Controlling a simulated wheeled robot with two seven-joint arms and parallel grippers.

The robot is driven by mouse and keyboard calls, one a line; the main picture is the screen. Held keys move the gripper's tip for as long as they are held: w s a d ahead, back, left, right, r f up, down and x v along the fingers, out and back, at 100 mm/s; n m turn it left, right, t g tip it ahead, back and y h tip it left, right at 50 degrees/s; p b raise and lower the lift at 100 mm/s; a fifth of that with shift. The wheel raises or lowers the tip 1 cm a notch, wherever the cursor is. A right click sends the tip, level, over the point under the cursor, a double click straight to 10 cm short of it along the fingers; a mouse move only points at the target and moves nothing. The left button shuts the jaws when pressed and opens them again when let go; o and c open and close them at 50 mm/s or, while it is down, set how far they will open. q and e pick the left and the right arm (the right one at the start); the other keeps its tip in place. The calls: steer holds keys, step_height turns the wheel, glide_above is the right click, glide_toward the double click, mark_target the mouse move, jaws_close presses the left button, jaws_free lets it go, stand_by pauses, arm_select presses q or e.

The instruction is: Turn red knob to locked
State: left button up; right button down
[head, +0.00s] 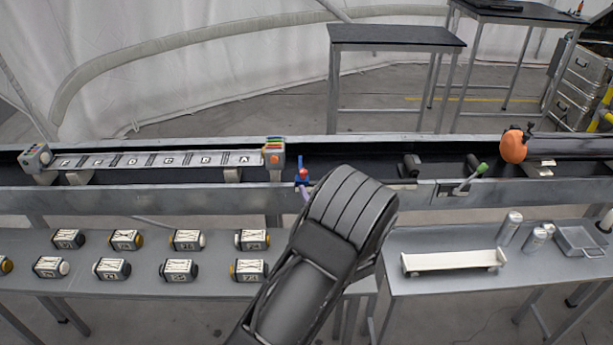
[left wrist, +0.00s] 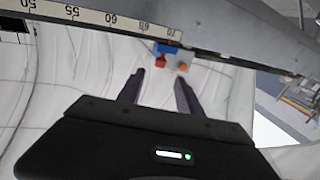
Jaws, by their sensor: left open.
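The red knob (head: 303,173) sits on a small blue base at the front of the long rail, near the middle of the head view. It also shows in the left wrist view as a red piece (left wrist: 161,61) below a blue block (left wrist: 168,48). My left gripper (left wrist: 160,77) is open, its two fingers pointing toward the knob with a gap to it and nothing between them. In the head view my dark left arm hides most of that gripper, just below and right of the knob. The knob's marked position cannot be read. My right gripper is not in view.
The grey rail (head: 130,200) carries a lettered strip (head: 160,160), an orange-buttoned box (head: 274,153), a green-handled lever (head: 472,178) and an orange round part (head: 514,146). Several labelled blocks lie on the left table. A white tray (head: 453,262) and cans stand at right.

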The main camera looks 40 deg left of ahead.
mark_target(305, 173)
arm_select(q)
steer(key=p+x, duration=0.1)
steer(key=x, duration=0.5)
steer(key=shift+w+a, duration=0.25)
steer(key=shift+a, duration=0.1)
steer(key=shift+c, duration=0.3)
jaws_close()
